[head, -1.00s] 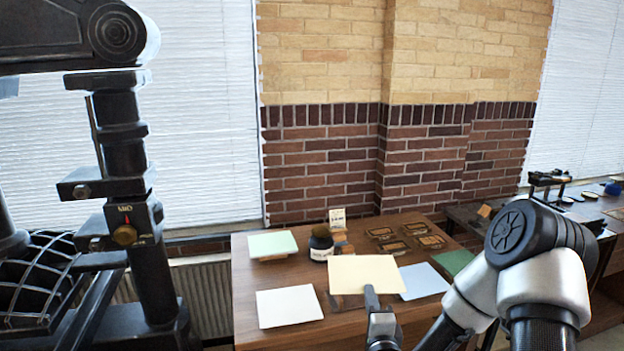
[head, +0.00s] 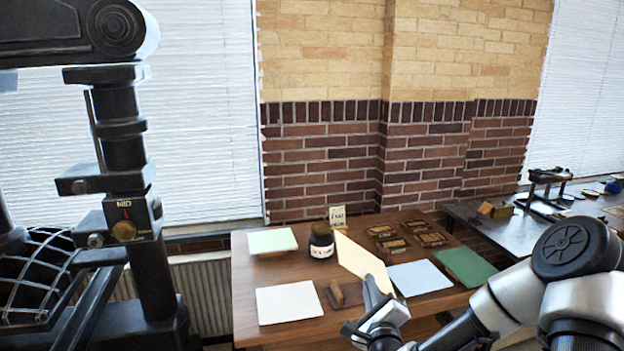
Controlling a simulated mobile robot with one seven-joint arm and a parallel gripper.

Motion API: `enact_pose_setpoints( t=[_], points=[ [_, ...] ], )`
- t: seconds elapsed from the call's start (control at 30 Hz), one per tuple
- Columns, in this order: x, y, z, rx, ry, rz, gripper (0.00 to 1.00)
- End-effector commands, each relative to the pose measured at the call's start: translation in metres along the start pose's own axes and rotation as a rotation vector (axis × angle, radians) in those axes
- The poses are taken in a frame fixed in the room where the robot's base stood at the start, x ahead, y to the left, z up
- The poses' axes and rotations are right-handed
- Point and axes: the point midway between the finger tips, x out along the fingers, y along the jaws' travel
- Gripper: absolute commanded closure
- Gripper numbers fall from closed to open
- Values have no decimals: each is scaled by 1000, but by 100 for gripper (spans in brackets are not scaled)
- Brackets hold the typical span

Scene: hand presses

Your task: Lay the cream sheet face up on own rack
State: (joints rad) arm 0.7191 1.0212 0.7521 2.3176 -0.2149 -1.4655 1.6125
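The cream sheet (head: 362,260) is held up over the wooden table, tilted steeply, with its lower right edge in my gripper (head: 376,291). My gripper appears shut on that edge; its fingertips are partly hidden by the gripper body. Which face of the sheet is printed cannot be told. No rack is clearly marked as the cream sheet's own. A small wooden block (head: 336,295) stands on the table left of my gripper.
A white sheet (head: 289,303), pale green sheet (head: 272,241), blue sheet (head: 419,278) and dark green sheet (head: 466,267) are on the table. A dark jar (head: 321,241), a small card (head: 337,216) and several framed blocks (head: 387,245) stand behind. A black press (head: 137,200) is at left.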

Motion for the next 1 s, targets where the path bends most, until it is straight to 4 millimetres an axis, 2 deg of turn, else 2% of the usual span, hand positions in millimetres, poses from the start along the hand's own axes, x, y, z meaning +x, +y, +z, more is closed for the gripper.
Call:
enact_pose_setpoints(
  t=[0.23, 0.4, 0.47, 0.67, 1.0],
  points=[
    [0, 0, -3, 272, 4, -2, 100],
    [0, 1, -4, 702, 5, -5, 100],
    [0, 1, -2, 808, 2, -3, 100],
    [0, 0, 0, 958, 0, -1, 100],
    [0, 2, -2, 1468, 2, -2, 100]
  ],
)
